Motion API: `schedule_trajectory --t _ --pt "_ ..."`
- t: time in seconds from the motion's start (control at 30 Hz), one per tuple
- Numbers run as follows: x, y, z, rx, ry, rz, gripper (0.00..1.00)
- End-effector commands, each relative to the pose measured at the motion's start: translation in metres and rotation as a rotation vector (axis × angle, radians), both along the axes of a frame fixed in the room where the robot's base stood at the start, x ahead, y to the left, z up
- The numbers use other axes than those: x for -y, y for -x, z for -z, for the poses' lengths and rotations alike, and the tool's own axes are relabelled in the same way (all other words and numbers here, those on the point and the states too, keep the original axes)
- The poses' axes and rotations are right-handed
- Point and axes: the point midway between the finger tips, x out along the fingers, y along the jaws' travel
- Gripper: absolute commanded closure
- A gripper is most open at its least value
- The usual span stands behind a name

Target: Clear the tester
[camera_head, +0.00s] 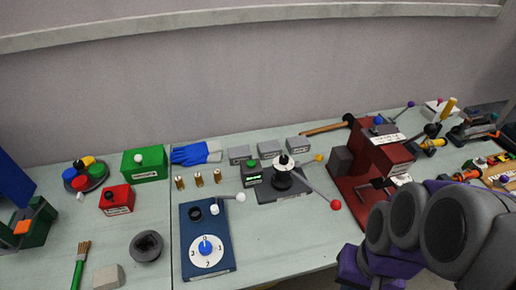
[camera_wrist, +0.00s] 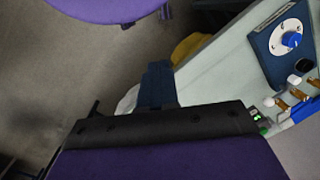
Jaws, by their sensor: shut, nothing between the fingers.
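A blue panel (camera_head: 208,265) with a numbered dial, blue knob, black socket and white-tipped lever lies on the table. Right of it stands a dark device (camera_head: 284,187) with a black-and-white top and red and yellow ball levers. I cannot tell which is the tester. Several small brass tubes (camera_head: 198,180) stand behind the panel. The panel also shows in the wrist view (camera_wrist: 278,60). My gripper (camera_wrist: 158,75) shows there with its dark fingers together and nothing between them, out over the floor beside the table. In the head view my purple arm is at the lower right; its fingertips are hidden.
A green box (camera_head: 145,164), a red box (camera_head: 117,200) and a plate of coloured pieces (camera_head: 92,176) are at left. Blue gloves (camera_head: 196,153) and grey blocks (camera_head: 270,149) lie at the back. A dark red machine (camera_head: 352,192) stands at right.

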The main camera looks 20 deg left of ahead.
Motion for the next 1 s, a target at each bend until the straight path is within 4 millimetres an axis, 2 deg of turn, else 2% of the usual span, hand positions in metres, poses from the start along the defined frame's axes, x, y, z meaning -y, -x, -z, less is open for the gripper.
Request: schedule_trajectory --t 0.03,0.1,0.27,0.4,0.53,0.7,0.83,1.0 --pt "-0.016 -0.02 -0.007 0.01 -0.04 0.006 1.0" --pt "-0.042 -0.049 -0.016 0.025 -0.106 0.036 1.0" --pt "-0.102 -0.113 -0.033 0.039 -0.259 0.135 1.0" --pt "-0.157 -0.164 -0.043 0.022 -0.385 0.255 1.0" --pt "-0.209 -0.211 -0.044 -0.014 -0.482 0.396 1.0" --pt "-0.264 -0.27 -0.034 -0.072 -0.581 0.608 1.0" --pt "-0.29 -0.311 -0.019 -0.112 -0.633 0.778 1.0" --pt "-0.304 -0.349 0.001 -0.14 -0.673 0.947 1.0"
